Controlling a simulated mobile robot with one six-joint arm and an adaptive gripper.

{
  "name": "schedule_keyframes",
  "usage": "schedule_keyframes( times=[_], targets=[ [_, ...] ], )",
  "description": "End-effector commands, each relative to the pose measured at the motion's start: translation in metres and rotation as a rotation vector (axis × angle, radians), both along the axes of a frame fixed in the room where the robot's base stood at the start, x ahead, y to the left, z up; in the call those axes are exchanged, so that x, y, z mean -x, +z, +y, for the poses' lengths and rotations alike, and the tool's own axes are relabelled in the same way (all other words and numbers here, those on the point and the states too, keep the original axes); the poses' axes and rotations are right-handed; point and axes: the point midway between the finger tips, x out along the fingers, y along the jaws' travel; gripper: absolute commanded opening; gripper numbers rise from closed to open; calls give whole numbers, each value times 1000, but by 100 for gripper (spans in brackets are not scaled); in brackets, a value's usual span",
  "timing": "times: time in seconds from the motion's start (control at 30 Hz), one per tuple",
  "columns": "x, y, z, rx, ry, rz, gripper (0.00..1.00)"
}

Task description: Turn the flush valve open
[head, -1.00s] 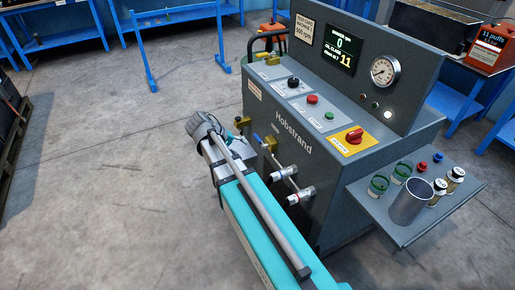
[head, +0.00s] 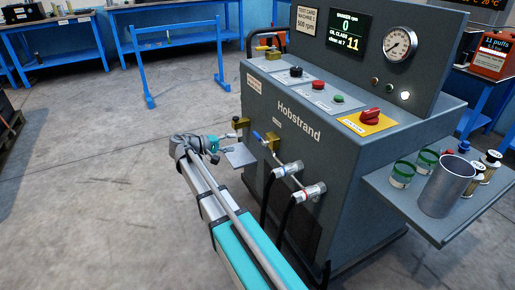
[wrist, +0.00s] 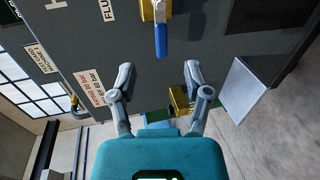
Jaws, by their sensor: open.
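The flush valve (head: 271,141) is a brass body with a blue lever on the front of the grey machine. In the wrist view its blue lever (wrist: 161,40) is at the top centre, pointing down the picture, beside a partly cut-off label starting "FLU". My gripper (head: 214,144) is left of the valve in the head view, near the machine's front. In the wrist view my gripper (wrist: 158,76) has its two fingers spread, with nothing held between them. The lever lies beyond the fingertips, apart from them.
A second brass fitting (head: 240,124) is close to my gripper, and shows by the right finger in the wrist view (wrist: 179,100). A grey plate (head: 239,156) juts out below it. Hose fittings (head: 312,190) stick out to the right. A side shelf (head: 410,205) holds a metal cup and jars.

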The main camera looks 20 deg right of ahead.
Motion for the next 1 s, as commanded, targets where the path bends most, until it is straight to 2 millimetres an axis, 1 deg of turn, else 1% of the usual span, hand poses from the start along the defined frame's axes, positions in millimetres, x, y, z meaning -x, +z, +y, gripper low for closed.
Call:
schedule_keyframes(
  times=[0.03,0.3,0.53,1.0],
  targets=[
    [-8,-16,2,30,1,-3,63],
    [-30,-31,9,172,3,-18,63],
    [-37,-32,13,225,5,-25,63],
    [-38,-31,13,229,6,-25,63]
  ],
)
